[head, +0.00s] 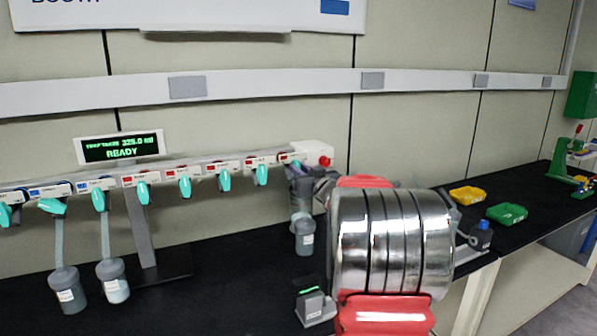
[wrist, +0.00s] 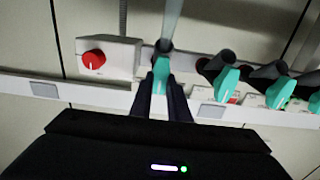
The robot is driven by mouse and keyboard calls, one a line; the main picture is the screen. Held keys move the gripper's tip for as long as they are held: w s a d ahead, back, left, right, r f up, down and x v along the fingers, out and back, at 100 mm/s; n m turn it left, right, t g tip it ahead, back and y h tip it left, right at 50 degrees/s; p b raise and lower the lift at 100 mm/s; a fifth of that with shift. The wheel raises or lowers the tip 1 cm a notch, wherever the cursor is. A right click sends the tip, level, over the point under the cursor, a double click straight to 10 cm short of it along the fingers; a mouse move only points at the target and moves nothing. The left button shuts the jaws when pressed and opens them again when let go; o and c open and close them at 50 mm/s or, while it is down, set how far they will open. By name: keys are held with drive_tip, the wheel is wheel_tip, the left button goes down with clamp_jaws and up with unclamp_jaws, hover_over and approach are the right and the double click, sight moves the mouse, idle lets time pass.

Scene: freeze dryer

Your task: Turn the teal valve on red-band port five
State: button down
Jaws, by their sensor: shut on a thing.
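A row of teal valves hangs from the white manifold. The valve at the right end of the red-band ports (head: 296,163) is mostly hidden behind my gripper (head: 300,182) in the head view. In the wrist view that teal valve (wrist: 160,76) sits between my fingers, and my gripper (wrist: 160,88) is shut on it. Its handle lies in line with the fingers. A grey tube (wrist: 171,20) runs from this port, and a grey flask (head: 305,238) hangs below it in the head view.
A red knob (head: 324,161) on a white end box is close to the right of the held valve. Another red-band valve (head: 261,175) is next to it on the left. A display (head: 121,148) reads READY. Yellow (head: 467,195) and green (head: 507,213) trays lie at right.

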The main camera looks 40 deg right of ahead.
drive_tip(key=c, duration=2)
unclamp_jaws()
drive_tip(key=shift+f, duration=0.35)
drive_tip(key=shift+c, duration=0.2)
drive_tip(key=o, duration=0.4)
drive_tip(key=shift+r, duration=0.2)
drive_tip(key=shift+c, duration=0.2)
drive_tip(key=v, duration=1.3)
drive_tip(key=shift+s+a, duration=0.15)
drive_tip(key=shift+s, duration=0.2)
